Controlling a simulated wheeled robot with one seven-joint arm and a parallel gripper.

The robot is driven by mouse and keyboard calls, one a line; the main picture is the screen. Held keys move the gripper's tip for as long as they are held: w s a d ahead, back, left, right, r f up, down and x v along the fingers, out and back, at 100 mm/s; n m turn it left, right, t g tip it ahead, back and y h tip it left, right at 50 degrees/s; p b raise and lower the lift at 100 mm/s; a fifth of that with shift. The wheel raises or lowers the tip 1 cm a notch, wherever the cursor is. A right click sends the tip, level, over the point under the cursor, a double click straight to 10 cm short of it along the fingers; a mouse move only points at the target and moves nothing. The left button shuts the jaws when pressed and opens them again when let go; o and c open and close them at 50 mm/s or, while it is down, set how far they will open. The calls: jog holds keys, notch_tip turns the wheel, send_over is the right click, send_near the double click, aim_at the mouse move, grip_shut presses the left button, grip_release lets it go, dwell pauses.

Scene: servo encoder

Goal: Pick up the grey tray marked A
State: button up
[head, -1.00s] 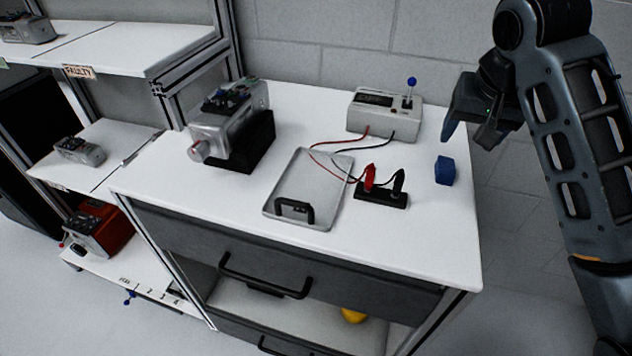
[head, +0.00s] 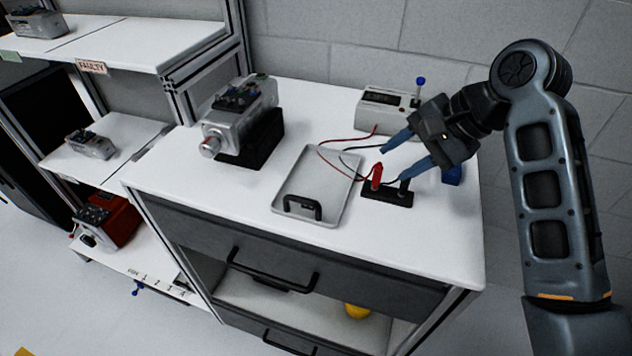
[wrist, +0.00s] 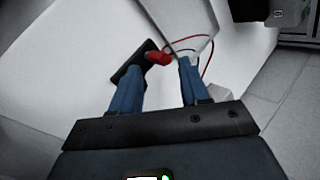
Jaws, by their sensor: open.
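The grey tray (head: 338,190) lies flat on the white worktop in the head view, with a black handle (head: 303,205) at its near end. I cannot make out a letter A on it. My gripper (head: 395,163) is open and empty, to the right of the tray, above the black terminal block (head: 388,196) with its red and black plugs. In the wrist view my gripper (wrist: 162,64) has its two blue fingers apart, with the block (wrist: 130,66) and the red plug (wrist: 158,58) beyond them. The tray is not clearly recognisable there.
Red and black wires run from the plugs over the tray's far right side to a meter box (head: 375,108). A servo motor (head: 240,118) stands left of the tray. A blue block (head: 453,174) is partly hidden behind my gripper. The front left worktop is clear.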

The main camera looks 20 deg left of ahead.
aim_at(315, 203)
jog(key=s+a+m+g+y+p, duration=0.25)
jog(key=s+a+m+y, duration=0.45)
jog(key=m+y, duration=0.5)
jog(key=shift+m+h, duration=0.4)
jog(key=shift+m, duration=0.2)
jog(key=f, duration=0.6)
jog(key=shift+s+d+f+b, duration=0.3)
jog(key=shift+d+b, duration=0.05)
jog(key=shift+b, duration=0.05)
jog(key=shift+s+a+p, duration=0.2)
jog(key=shift+a+p, duration=0.3)
jog(key=shift+a, duration=2.85)
jog(key=shift+c, duration=0.3)
grip_shut()
